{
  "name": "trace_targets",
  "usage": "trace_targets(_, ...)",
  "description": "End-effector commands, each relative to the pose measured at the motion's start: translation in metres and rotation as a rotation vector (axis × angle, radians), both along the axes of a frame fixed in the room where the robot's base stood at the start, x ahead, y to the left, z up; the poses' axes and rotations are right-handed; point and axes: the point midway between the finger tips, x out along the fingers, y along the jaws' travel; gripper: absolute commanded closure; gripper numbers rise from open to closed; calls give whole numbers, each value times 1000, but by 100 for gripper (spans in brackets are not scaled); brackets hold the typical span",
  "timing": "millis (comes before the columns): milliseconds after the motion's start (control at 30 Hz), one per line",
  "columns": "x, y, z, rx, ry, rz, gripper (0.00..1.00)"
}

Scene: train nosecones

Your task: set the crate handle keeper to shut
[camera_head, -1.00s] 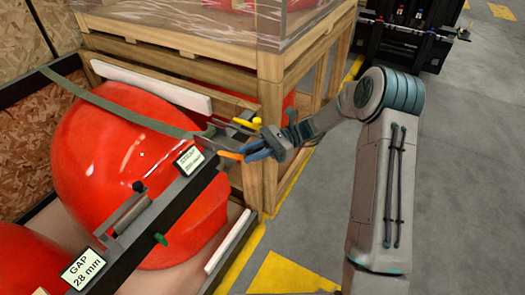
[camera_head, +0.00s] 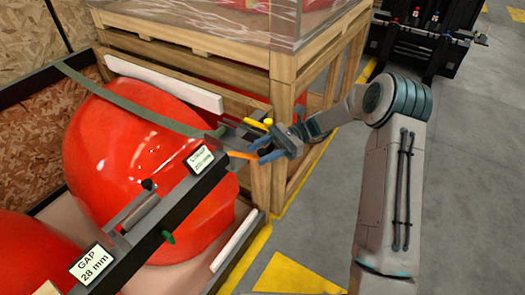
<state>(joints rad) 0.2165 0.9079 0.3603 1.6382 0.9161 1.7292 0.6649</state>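An orange lever (camera_head: 241,155) sticks out at the far end of the dark crate rail, beside a small label (camera_head: 199,159). A yellow handle (camera_head: 257,123) sits just above it, by a grey metal bracket. I cannot tell for sure which of these is the crate handle keeper. My gripper (camera_head: 264,155), with blue fingers, is at the outer end of the orange lever. The fingers overlap the lever's tip in this view, so I cannot tell whether they grip it or how far apart they are.
Large red nosecones (camera_head: 135,165) lie in the crate under a green strap (camera_head: 135,110). The dark rail carries a "GAP 28 mm" label (camera_head: 91,263). A wooden pallet frame (camera_head: 283,90) stands close behind my gripper.

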Motion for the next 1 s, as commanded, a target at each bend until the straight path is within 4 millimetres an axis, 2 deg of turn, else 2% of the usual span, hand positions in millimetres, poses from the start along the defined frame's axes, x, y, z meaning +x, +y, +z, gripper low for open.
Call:
trace_targets(267,7,-9,-2,0,-1,-5,56)
trace_targets(700,61,-83,-3,0,-2,-4,56)
trace_targets(1000,79,-109,-1,0,0,-1,56)
